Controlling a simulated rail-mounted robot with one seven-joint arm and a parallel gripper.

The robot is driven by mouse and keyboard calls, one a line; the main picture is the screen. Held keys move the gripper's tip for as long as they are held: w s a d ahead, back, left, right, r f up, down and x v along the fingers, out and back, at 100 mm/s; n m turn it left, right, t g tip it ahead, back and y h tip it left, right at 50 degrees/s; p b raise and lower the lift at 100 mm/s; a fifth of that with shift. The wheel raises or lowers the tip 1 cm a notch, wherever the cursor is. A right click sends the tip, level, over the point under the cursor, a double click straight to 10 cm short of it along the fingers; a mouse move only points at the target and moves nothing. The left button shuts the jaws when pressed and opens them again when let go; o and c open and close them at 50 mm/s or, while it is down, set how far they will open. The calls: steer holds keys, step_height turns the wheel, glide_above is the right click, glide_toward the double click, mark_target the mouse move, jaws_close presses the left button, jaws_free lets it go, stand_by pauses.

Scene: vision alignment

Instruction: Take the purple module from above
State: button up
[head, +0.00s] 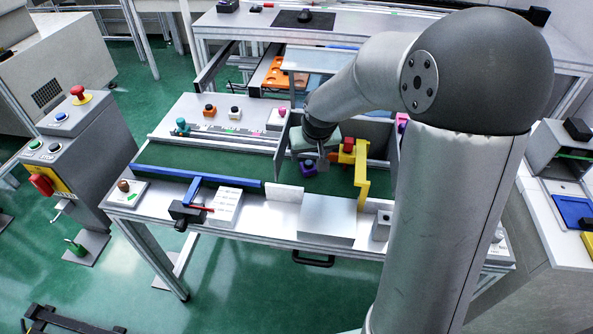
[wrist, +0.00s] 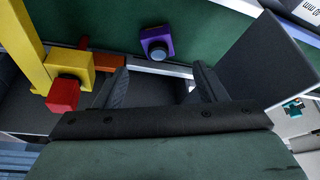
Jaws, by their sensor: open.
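A yellow bracket (head: 362,175) with a red-and-yellow block (wrist: 70,85) stands close to the left finger in the wrist view. A grey plate (wrist: 268,60) rises on the right. The belt beside the purple module is clear.

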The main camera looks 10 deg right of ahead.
mark_target(308, 163)
steer(key=x, duration=0.6)
steer(key=shift+s+f, duration=0.1)
steer(key=shift+f, duration=0.15)
steer(key=c, duration=1.2)
